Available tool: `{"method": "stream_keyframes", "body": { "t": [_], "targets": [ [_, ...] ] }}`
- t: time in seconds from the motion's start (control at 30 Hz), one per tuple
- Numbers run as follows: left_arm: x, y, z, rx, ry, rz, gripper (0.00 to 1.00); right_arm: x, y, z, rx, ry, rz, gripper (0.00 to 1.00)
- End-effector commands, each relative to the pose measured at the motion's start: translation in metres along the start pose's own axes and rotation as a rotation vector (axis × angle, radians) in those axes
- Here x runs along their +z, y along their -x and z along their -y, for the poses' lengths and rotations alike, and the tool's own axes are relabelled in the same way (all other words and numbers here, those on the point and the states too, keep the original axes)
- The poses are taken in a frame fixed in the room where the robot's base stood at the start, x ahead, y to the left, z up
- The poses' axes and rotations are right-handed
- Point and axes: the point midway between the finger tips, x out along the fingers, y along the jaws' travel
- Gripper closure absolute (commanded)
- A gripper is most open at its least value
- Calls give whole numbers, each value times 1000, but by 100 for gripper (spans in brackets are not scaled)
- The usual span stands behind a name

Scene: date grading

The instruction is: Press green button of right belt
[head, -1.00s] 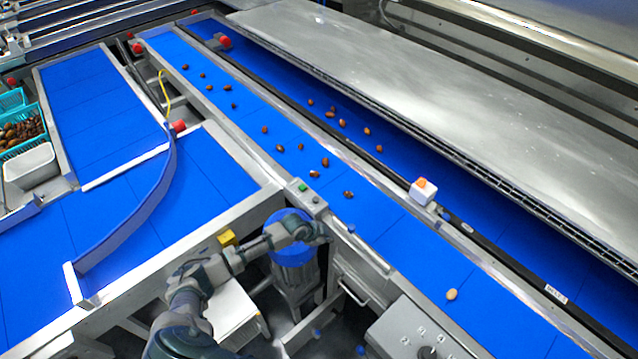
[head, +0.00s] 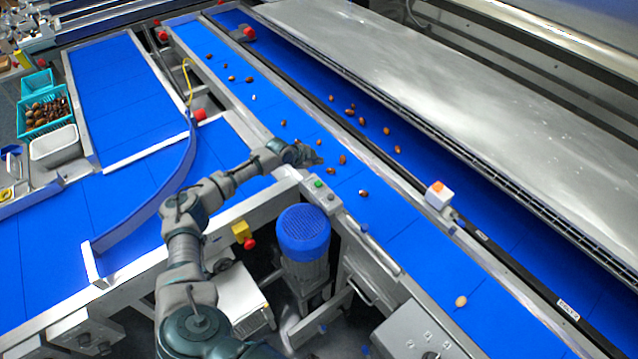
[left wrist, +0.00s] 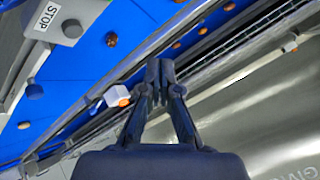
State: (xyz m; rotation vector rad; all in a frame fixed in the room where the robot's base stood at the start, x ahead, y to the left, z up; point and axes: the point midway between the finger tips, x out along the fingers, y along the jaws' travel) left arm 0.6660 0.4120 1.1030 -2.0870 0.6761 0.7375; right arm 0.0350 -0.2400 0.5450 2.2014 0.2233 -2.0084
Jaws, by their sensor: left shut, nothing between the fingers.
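The green button (head: 318,184) sits on a small grey control box (head: 331,207) on the near rail of the long blue belt (head: 400,240) on the right. My left gripper (head: 318,158) is shut and empty. In the head view it appears over the belt, just above and beyond the control box, apart from the button. In the left wrist view the shut fingertips (left wrist: 160,66) point toward the belt. Part of a grey box with a STOP label (left wrist: 45,17) and a round button (left wrist: 71,28) shows at upper left there; I see no green button in that view. My right gripper is not in view.
Brown dates (head: 343,160) lie on the belt around the gripper. A white box with an orange top (head: 438,195) stands on the far rail. A blue-capped motor (head: 303,235) and a yellow box with a red button (head: 243,235) are in front. Teal baskets (head: 45,113) stand left.

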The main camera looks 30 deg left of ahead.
Motion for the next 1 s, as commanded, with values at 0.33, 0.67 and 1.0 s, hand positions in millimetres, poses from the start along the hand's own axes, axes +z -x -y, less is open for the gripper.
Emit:
{"method": "stream_keyframes", "body": {
  "t": [0.33, 0.67, 1.0],
  "targets": [
    [5, -6, -4, 1, 2, 0, 100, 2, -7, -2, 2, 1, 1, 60],
    [26, -35, -26, 2, 0, 2, 100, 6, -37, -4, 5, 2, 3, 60],
    [44, -61, -45, 0, 2, 0, 100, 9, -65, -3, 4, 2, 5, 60]
  ]
}}
